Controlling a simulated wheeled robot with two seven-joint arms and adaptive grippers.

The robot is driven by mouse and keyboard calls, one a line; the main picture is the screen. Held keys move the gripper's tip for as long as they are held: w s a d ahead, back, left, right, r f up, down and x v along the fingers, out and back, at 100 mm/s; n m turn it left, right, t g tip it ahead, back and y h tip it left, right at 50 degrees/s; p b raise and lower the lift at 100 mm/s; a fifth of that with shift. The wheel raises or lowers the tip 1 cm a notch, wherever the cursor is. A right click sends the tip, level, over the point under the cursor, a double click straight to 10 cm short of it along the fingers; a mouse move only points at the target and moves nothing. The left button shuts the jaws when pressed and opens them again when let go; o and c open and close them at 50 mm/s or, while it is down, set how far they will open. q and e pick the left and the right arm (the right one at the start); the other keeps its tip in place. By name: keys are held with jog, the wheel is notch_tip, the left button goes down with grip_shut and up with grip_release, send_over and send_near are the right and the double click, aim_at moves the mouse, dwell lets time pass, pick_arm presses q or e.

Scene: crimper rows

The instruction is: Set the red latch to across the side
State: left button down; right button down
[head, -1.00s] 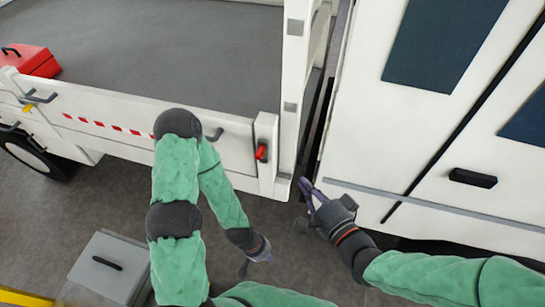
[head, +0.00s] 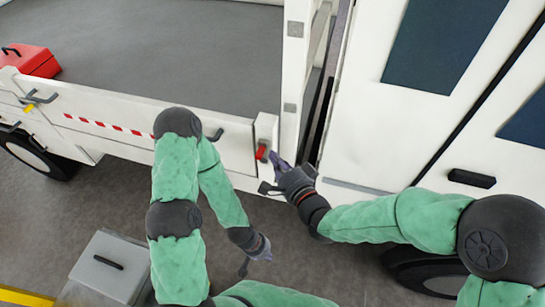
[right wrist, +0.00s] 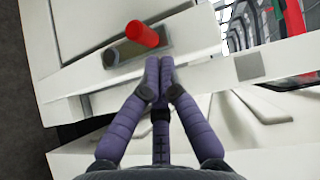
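The red latch (head: 262,152) is a short red handle at the right end of the white truck-bed side (head: 225,152). In the right wrist view the latch (right wrist: 143,34) sticks out from a small dark plate (right wrist: 128,52), just beyond my fingertips.
A red toolbox (head: 33,61) is at the far left of the bed. A grey box (head: 103,268) stands on the floor at lower left.

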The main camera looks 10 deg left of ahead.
jog(key=shift+a+f, duration=0.1)
jog(key=shift+a, duration=0.45)
jog(key=shift+a+h+p, duration=0.2)
jog(key=shift+h+p, duration=0.1)
jog(key=shift+p, duration=0.1)
